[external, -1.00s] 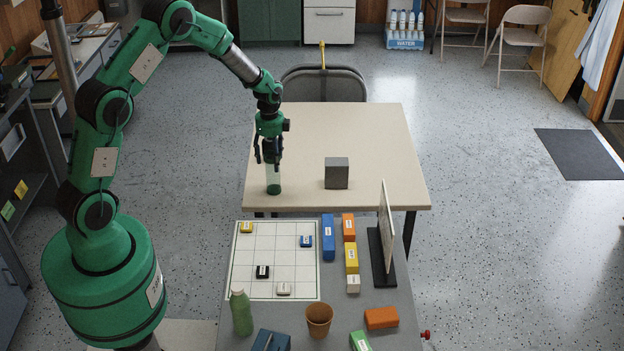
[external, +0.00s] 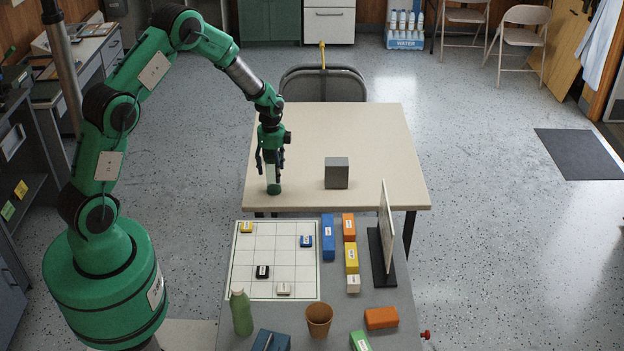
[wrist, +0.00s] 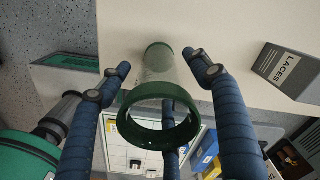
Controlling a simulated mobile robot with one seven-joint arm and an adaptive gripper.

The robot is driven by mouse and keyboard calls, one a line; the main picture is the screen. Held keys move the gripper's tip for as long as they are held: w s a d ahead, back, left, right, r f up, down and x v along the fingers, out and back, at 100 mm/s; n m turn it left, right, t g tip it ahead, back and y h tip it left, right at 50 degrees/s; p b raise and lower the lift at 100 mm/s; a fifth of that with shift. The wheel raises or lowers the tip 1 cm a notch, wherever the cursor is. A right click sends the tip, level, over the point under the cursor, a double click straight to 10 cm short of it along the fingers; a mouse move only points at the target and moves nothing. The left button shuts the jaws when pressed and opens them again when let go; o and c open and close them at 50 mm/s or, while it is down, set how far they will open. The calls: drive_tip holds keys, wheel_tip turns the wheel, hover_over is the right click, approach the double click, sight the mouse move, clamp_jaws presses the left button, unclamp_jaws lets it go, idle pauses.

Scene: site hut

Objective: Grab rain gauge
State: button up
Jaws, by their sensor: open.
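The rain gauge (external: 274,187) is a clear tube with a dark green foot. It stands upright near the front left corner of the beige table. In the wrist view I look down on its green open rim (wrist: 125,128), with the clear body running away to the foot. My gripper (external: 270,172) is above and around the gauge, pointing down. Its blue fingers (wrist: 157,64) are spread on both sides of the tube, with a third finger partly hidden behind the rim. The fingers look open. Whether any finger touches the tube is unclear.
A grey box (external: 336,174) labelled LACES (wrist: 287,68) stands to the right of the gauge on the beige table (external: 345,130). A grey table (external: 410,318) in front holds a grid board (external: 250,283), coloured blocks, a green bottle (external: 241,313) and a brown cup (external: 319,318).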

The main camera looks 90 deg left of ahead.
sight(273, 161)
drive_tip(key=shift+f, duration=0.1)
idle(0.5)
drive_tip(key=c, duration=1.2)
drive_tip(key=shift+c, duration=0.2)
drive_tip(key=shift+r, duration=0.75)
wheel_tip(273, 161, up, 2)
drive_tip(key=shift+r+p, duration=0.15)
drive_tip(key=shift+p, duration=0.4)
drive_tip(key=s+d+r+p, duration=0.1)
drive_tip(key=s+d, duration=0.9)
drive_tip(key=d, duration=0.2)
drive_tip(key=shift+s+p, duration=0.3)
drive_tip(key=shift+s, duration=0.05)
drive_tip(key=shift+r, duration=0.1)
